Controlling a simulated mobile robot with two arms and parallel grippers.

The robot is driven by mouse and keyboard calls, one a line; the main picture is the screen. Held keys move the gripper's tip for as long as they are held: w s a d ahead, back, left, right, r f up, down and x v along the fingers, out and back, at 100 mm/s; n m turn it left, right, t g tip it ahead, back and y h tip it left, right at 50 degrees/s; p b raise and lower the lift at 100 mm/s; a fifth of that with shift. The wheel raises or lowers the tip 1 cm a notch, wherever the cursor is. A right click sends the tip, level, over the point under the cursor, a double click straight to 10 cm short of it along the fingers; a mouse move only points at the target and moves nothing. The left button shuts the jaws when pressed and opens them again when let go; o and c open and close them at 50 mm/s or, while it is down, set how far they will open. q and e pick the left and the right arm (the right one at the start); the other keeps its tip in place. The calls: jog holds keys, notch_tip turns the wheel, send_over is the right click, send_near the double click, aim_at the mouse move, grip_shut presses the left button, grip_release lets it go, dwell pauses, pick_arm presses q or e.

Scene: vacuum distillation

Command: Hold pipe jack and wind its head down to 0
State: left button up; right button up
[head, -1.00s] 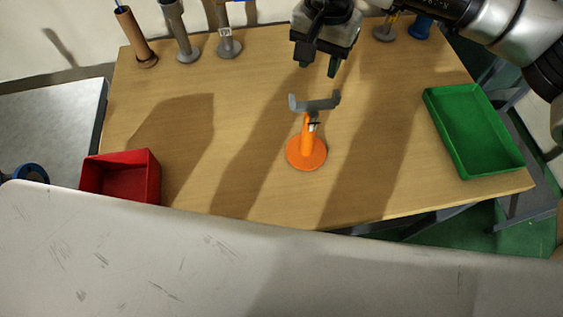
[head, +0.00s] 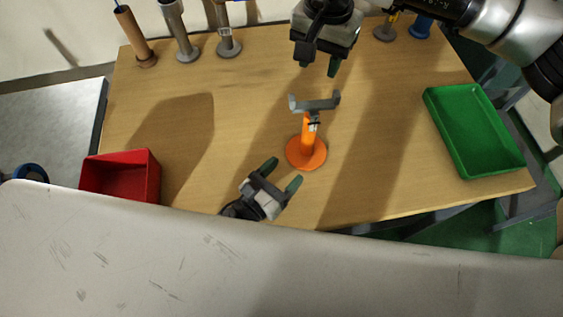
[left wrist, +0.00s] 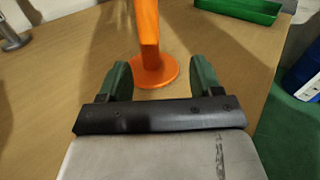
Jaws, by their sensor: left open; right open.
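The pipe jack (head: 307,146) stands upright on the wooden table, with an orange round base and post and a grey forked head (head: 315,103) on top. My left gripper (head: 282,173) is open and empty, low at the front left of the jack and apart from it. In the left wrist view the jack's orange post (left wrist: 148,30) rises ahead between the open fingers (left wrist: 160,78); its head is out of that view. My right gripper (head: 318,69) is open and empty, above and behind the jack's head.
A red bin (head: 122,176) stands at the table's left front, and a green tray (head: 473,130) lies at the right. Several stands and jacks, such as a brown one (head: 135,37), line the back edge. The table around the jack is clear.

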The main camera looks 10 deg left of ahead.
aim_at(305, 138)
pick_arm(q)
jog(key=shift+w+a+r, duration=0.1)
jog(key=shift+w+r, duration=0.05)
jog(key=shift+w, duration=0.4)
jog(key=shift+w+a+r, duration=0.1)
jog(key=shift+w+r, duration=0.05)
jog(key=shift+w, duration=0.4)
jog(key=x, duration=1)
jog(key=shift+w, duration=0.3)
jog(key=shift+c, duration=0.2)
